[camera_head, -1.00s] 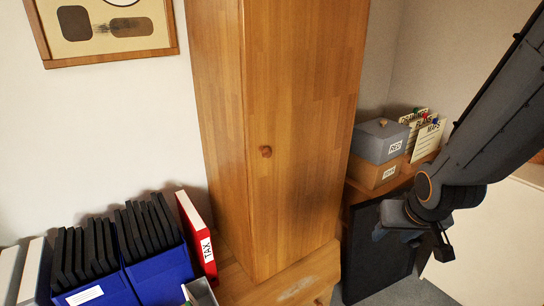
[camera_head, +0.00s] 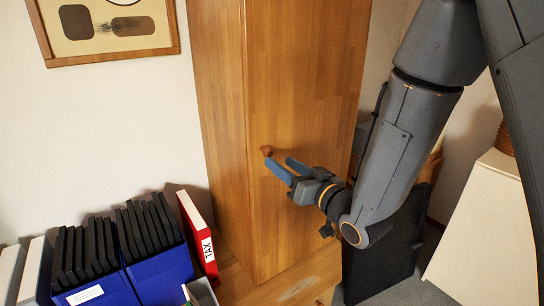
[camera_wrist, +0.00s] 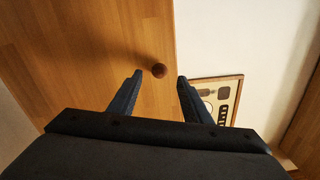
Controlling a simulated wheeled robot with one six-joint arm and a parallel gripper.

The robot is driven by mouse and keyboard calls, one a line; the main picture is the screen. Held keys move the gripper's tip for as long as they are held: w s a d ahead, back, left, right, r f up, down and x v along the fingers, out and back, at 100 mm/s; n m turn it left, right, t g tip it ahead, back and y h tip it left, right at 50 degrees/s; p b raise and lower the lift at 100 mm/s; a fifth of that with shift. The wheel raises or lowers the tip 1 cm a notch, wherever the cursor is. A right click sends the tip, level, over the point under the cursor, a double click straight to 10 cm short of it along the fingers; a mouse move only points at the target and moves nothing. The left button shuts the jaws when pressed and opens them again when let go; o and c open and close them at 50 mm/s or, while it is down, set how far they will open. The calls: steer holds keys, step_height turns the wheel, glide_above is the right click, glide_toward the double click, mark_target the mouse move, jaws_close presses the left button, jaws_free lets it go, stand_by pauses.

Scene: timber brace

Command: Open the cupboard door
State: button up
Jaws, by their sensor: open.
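The tall wooden cupboard has a shut door (camera_head: 300,90) with a small round wooden knob (camera_head: 267,151) near its left edge. In the wrist view the knob (camera_wrist: 159,71) shows just beyond and between the two fingertips, on the door (camera_wrist: 90,60). My gripper (camera_head: 279,167) is open and empty, its fingers pointing at the knob from the right. In the wrist view my gripper (camera_wrist: 158,80) has its fingers spread to either side of the knob. I cannot tell whether either finger touches the knob or the door.
Blue boxes of black folders (camera_head: 160,262) and a red TAX binder (camera_head: 198,238) stand left of the cupboard. A framed picture (camera_head: 108,28) hangs on the left wall. A pale cabinet (camera_head: 488,235) stands at the right.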

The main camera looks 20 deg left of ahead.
mark_target(270, 155)
steer(key=x, duration=0.6)
steer(key=shift+p, duration=0.4)
steer(key=shift+d, duration=0.1)
jaws_close()
